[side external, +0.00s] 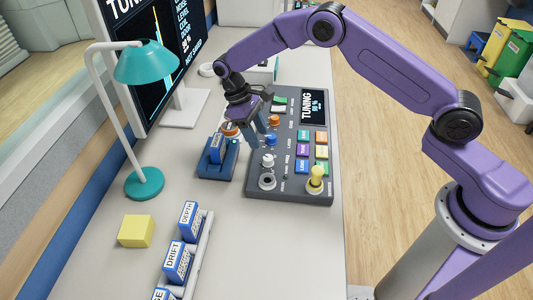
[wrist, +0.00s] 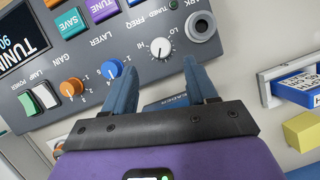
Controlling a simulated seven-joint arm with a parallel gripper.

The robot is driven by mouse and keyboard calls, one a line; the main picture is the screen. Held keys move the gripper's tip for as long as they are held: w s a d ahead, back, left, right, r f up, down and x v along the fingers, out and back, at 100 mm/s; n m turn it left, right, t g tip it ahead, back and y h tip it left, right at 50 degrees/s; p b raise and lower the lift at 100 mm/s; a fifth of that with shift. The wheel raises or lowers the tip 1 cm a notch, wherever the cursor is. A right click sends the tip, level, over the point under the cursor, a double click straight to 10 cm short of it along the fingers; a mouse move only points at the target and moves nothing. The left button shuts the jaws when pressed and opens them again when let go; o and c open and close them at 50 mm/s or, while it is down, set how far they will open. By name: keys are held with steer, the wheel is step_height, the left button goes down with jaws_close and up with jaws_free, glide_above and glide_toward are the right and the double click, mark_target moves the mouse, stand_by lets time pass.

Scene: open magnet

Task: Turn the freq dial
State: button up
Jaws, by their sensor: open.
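The freq dial is a white knob (wrist: 160,47) with a LO–HI scale and a partly readable "TUNED-FREQ" label. In the side external view the white knob (side external: 268,160) stands on the dark grey control panel (side external: 255,190), between the blue dial and a round socket. My gripper (wrist: 160,68) is open, its two blue fingers spread, with the white knob showing beyond and between the tips. Nothing is between the fingers. In the side external view my gripper (side external: 254,137) is over the panel's left edge, apart from the white knob. How high the tips are is hard to tell.
The blue layer dial (wrist: 115,68) is near the left finger, and the orange gain dial (wrist: 70,88) lies farther left. A yellow joystick (side external: 316,174) rises from the panel. A blue dock (side external: 217,172) with a cartridge stands left of the panel. A teal lamp (side external: 145,183) stands farther left.

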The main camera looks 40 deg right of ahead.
mark_target(268, 157)
steer(key=x, duration=0.8)
steer(key=c, duration=1.1)
steer(key=shift+o, duration=0.2)
